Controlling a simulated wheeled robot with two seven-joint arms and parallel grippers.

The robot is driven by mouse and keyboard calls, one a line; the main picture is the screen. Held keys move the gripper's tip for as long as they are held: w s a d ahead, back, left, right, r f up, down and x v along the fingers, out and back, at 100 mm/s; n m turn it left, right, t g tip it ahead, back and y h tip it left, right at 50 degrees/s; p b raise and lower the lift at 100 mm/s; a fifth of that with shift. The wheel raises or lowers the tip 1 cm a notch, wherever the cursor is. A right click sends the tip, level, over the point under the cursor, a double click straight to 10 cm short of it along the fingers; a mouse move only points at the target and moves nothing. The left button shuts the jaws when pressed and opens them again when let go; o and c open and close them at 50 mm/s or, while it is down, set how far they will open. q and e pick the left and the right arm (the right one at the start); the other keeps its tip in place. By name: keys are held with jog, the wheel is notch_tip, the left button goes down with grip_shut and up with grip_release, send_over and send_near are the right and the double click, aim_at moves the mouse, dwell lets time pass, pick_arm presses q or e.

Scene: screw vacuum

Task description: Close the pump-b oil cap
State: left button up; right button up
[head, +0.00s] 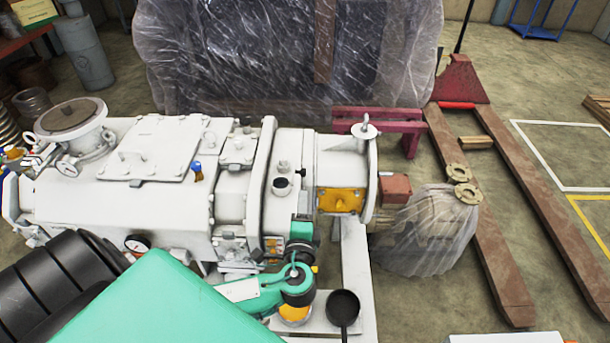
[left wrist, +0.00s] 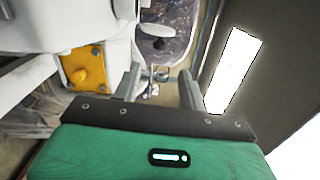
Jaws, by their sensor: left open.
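The white pump (head: 120,205) lies across the middle of the head view. A small black round part (head: 282,185) with a white fitting above it sits on its top, left of the yellow cap; I cannot tell for sure whether it is the oil cap. My left gripper (head: 303,213) stands in front of the pump, just below the black part. Its two fingers (left wrist: 160,85) are apart and empty. My right gripper is not in view.
A plastic-wrapped bundle (head: 425,232) is to the right, near a red pallet jack (head: 490,200). A large plastic-wrapped crate (head: 240,60) stands behind.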

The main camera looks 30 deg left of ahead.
aim_at(304, 175)
pick_arm(q)
jog(key=p+x, duration=0.1)
jog(key=x, duration=0.5)
jog(key=shift+r, duration=0.1)
jog(key=x, duration=0.3)
jog(key=shift+w+p, duration=0.2)
jog(key=shift+p, duration=0.15)
jog(key=shift+w+a, duration=0.2)
jog(key=shift+w, duration=0.1)
jog(key=shift+c, duration=0.2)
grip_shut()
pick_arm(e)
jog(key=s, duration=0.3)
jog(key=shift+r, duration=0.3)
